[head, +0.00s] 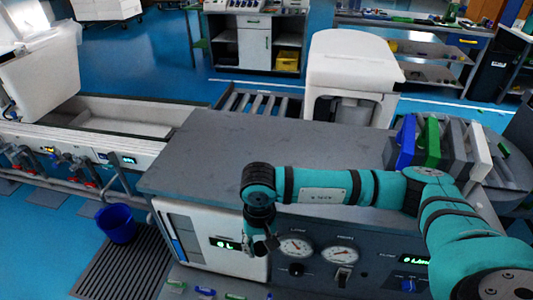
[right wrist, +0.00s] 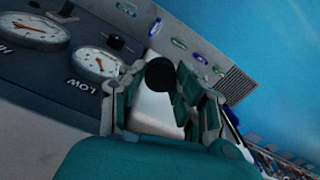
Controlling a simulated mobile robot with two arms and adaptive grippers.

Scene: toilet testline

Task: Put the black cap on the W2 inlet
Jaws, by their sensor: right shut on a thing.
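My right gripper (head: 262,240) is in front of the grey test bench (head: 240,150), near its gauge panel. In the right wrist view, the gripper (right wrist: 163,85) is shut on the round black cap (right wrist: 160,74), which shows at the fingertips. In the head view the cap is too small and dark to tell from the fingers. No inlet that I can read as W2 shows; small blue and green labels (right wrist: 179,43) lie beyond the fingers in the wrist view. My left gripper is out of view.
The bench front has two round gauges (head: 296,249), knobs and green displays. A white panel (head: 205,238) is left of them. A blue bucket (head: 117,224) stands on the floor at left. Coloured plates (head: 432,140) stand at the right of the bench. The bench top's left part is clear.

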